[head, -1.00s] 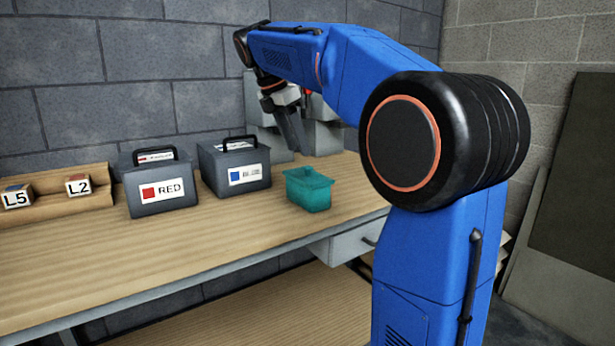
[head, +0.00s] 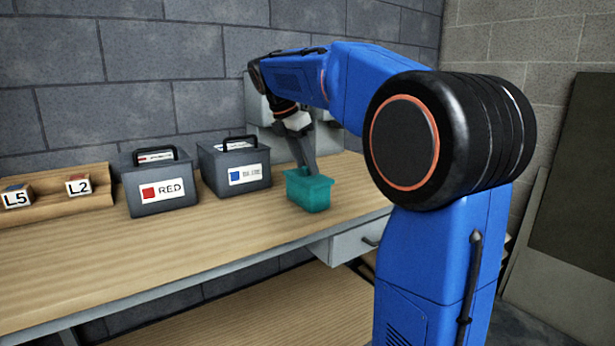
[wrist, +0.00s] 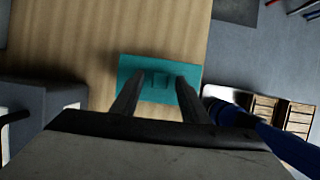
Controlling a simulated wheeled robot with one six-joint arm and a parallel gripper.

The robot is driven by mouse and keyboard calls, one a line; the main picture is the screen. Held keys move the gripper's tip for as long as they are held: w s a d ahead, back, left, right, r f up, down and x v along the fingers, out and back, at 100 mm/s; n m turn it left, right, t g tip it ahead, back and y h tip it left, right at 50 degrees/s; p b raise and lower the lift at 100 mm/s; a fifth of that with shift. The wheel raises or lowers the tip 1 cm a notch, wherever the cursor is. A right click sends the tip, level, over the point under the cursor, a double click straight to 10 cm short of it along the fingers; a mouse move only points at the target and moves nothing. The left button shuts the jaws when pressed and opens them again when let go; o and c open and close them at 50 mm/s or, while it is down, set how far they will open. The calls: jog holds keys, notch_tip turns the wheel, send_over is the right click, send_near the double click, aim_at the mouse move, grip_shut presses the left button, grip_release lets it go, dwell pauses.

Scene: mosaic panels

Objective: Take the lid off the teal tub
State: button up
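The teal tub (head: 309,196) stands on the wooden bench near its right end, with its teal lid (wrist: 134,70) on top. A small raised knob (wrist: 160,80) sits at the middle of the lid in the wrist view. My gripper (head: 306,170) points down at the lid in the head view. In the wrist view my gripper (wrist: 159,80) is open, with one finger on each side of the knob and a gap on both sides. Whether the fingertips touch the lid I cannot tell.
A grey box marked RED (head: 160,185) and a grey box marked with a blue square (head: 234,168) stand left of the tub. A wooden rack (head: 80,200) holds blocks L5 and L2 at the far left. The bench front (head: 190,240) is clear.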

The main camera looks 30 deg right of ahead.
grip_shut()
